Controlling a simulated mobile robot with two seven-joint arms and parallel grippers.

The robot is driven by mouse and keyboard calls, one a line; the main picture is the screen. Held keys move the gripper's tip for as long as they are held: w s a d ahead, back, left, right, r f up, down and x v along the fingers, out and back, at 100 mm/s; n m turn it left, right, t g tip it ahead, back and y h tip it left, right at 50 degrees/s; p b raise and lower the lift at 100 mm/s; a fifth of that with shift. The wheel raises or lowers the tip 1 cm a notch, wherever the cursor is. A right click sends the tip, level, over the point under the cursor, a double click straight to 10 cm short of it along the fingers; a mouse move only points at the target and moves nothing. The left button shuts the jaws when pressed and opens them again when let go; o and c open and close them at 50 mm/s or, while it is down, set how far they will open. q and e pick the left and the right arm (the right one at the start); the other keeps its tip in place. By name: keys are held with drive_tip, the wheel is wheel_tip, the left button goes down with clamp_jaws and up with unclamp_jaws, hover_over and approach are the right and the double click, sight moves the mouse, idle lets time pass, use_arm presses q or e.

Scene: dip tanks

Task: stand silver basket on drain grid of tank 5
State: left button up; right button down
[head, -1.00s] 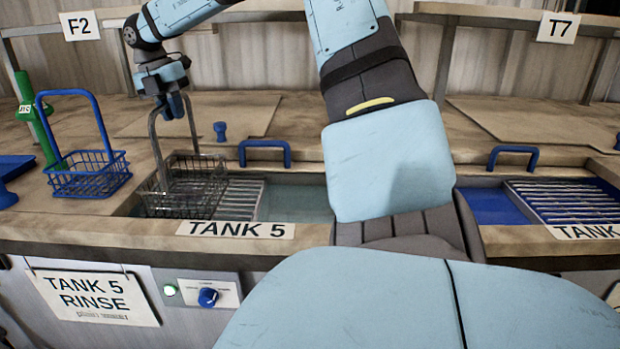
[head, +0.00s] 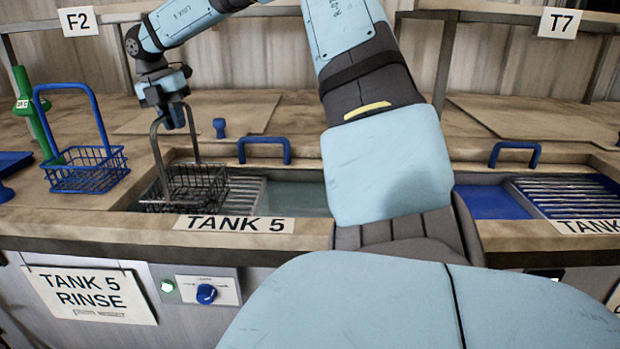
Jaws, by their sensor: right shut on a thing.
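The silver basket (head: 186,188), a dark grey wire basket with a tall hoop handle, is at the left end of tank 5's opening, over the drain grid (head: 249,190). It looks upright. The grid's slats show to its right. The basket's bottom is partly hidden by the tank's front edge, so I cannot tell whether it touches the grid. My right gripper (head: 173,119) is above the basket, shut on the top of its handle. The tank 5 label (head: 234,224) is on the front rim. My left gripper is not in view.
A blue wire basket (head: 88,172) stands on the counter to the left, beside a green upright tool (head: 38,120). A blue knob (head: 219,127) and a blue tank handle (head: 264,149) lie behind the opening. Another tank with a slatted grid (head: 565,198) is at right.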

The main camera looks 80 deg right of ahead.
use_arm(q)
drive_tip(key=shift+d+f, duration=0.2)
use_arm(e)
drive_tip(key=shift+f, duration=0.45)
drive_tip(key=c, duration=1.1)
unclamp_jaws()
drive_tip(key=shift+o, duration=0.2)
drive_tip(key=r, duration=0.3)
drive_tip(key=shift+w+r, duration=0.1)
drive_tip(key=shift+w, duration=0.25)
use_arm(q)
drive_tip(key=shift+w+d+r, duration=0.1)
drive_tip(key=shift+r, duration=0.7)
use_arm(e)
wheel_tip(320, 180, up, 10)
drive_tip(key=w, duration=0.2)
drive_tip(key=shift+a+r, duration=0.25)
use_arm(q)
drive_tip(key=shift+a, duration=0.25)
